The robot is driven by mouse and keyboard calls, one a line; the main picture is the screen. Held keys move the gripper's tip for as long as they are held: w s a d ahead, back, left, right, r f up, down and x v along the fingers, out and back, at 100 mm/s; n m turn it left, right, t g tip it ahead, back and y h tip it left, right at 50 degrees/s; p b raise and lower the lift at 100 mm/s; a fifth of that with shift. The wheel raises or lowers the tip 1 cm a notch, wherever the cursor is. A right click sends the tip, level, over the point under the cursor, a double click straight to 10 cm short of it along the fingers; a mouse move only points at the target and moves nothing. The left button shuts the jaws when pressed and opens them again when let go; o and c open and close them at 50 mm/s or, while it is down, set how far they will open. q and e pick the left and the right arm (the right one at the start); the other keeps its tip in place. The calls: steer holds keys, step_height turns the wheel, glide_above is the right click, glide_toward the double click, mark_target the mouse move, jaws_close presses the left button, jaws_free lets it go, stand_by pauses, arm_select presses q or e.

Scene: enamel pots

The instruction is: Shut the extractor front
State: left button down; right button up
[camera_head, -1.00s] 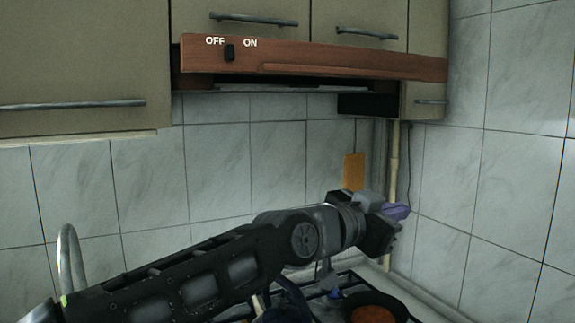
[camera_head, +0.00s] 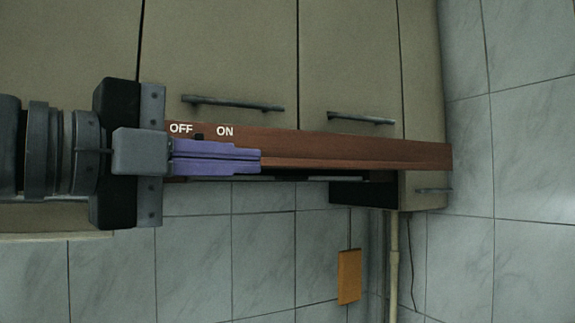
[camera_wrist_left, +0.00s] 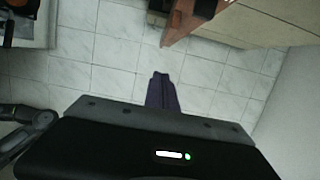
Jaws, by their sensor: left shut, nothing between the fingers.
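The extractor front (camera_head: 350,150) is a long brown wooden strip below the wall cabinets, with OFF and ON lettering and a small dark switch (camera_head: 199,137) near its left end. A dark underside shows beneath it. My left gripper (camera_head: 259,161) comes in from the left with its purple fingers shut and empty. The fingers overlap the left part of the front and hide some of it; I cannot tell whether they touch it. In the left wrist view, the closed fingers (camera_wrist_left: 161,77) point toward tiles, with a brown end of the front (camera_wrist_left: 182,20) just beyond. My right gripper is not in view.
Beige cabinets (camera_head: 220,50) with bar handles stand directly above the front. A tiled wall (camera_head: 540,150) closes the right side. A pale pipe (camera_head: 393,260) and an orange board (camera_head: 349,276) are below.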

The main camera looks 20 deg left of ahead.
mark_target(289, 166)
arm_select(q)
steer(key=w+p, duration=0.1)
steer(key=w, duration=0.2)
steer(key=w+d+p, duration=0.1)
steer(key=w, duration=0.3)
steer(key=w+d+p, duration=0.1)
steer(key=w, duration=0.3)
steer(key=shift+d+r+p, duration=0.1)
steer(key=shift+d+p, duration=0.15)
steer(key=shift+p, duration=0.1)
steer(key=shift+w+a, duration=0.1)
steer(key=shift+w, duration=0.05)
steer(key=shift+w+a, duration=0.1)
steer(key=shift+w+a, duration=0.25)
steer(key=w+a+p, duration=0.1)
steer(key=w+a, duration=0.8)
steer(key=shift+a, duration=0.25)
